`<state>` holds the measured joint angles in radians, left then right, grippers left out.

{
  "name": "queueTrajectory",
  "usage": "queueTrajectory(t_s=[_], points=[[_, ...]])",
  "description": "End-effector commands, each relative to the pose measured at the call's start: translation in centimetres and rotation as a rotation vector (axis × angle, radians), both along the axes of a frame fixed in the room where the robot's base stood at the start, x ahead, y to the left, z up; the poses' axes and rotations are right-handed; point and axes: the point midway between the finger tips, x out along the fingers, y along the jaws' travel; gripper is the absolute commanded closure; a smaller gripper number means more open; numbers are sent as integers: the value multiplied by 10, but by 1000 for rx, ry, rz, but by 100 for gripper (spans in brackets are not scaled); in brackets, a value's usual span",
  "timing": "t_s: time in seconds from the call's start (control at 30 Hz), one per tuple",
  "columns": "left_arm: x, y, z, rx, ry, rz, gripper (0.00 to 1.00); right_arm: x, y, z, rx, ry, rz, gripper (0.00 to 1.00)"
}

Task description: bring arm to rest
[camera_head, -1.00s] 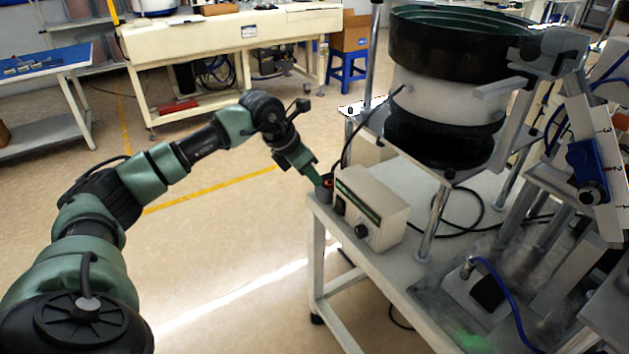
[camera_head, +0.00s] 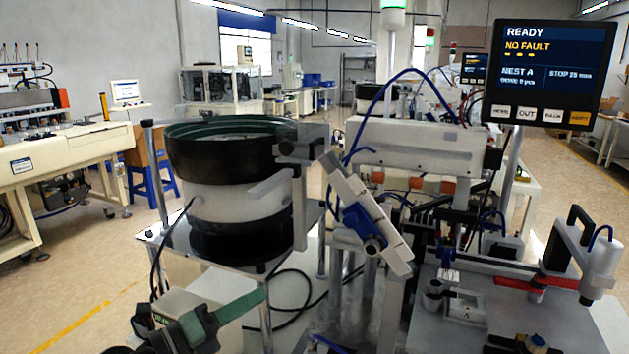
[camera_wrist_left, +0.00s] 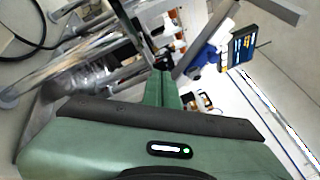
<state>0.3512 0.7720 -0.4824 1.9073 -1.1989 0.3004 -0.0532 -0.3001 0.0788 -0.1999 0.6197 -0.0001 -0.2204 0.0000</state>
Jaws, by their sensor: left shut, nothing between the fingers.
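My left gripper (camera_head: 240,306) shows low in the head view, its green fingers pointing right and slightly up. It is in front of the control box (camera_head: 180,312) of the bowl feeder and hides part of it. The fingers are together with nothing between them. In the left wrist view the green fingers (camera_wrist_left: 162,85) also lie close together, with machine parts beyond them. The bowl feeder (camera_head: 235,185), with a black rim, white middle and black base, stands behind the gripper. My right gripper is not in view.
A linear track with a blue part (camera_head: 365,225) is right of the bowl. A screen (camera_head: 549,70) reads READY, NO FAULT. A fixture plate (camera_head: 460,325) with a red clamp lies at the right. Frame posts stand close around the feeder. Open floor (camera_head: 90,290) is at the left.

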Motion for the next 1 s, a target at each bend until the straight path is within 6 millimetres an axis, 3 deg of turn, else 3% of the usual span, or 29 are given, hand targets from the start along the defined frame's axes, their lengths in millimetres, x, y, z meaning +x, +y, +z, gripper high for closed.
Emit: queueTrajectory(t_s=[0.07, 0.17, 0.27, 0.33, 0.43, 0.5, 0.63, 0.8, 1.0], points=[[-5, 4, 12, -289, 81, 114, 100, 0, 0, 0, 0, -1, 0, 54], [-7, 35, 7, -622, 227, 308, 100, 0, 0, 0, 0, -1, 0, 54], [-18, 76, -31, -910, 426, 539, 100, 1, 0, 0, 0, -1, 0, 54], [-36, 100, -73, -1078, 591, 716, 100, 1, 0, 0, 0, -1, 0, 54], [-76, 120, -135, -1245, 823, 950, 100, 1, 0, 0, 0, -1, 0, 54], [-110, 125, -173, -1319, 974, 1093, 100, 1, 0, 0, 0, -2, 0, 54], [-167, 121, -220, -1385, 1201, 1296, 100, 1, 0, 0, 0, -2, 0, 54], [-228, 110, -253, -1407, 1417, 1474, 100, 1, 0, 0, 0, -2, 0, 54], [-291, 92, -272, -1393, 1631, 1634, 100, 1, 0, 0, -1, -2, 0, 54]])
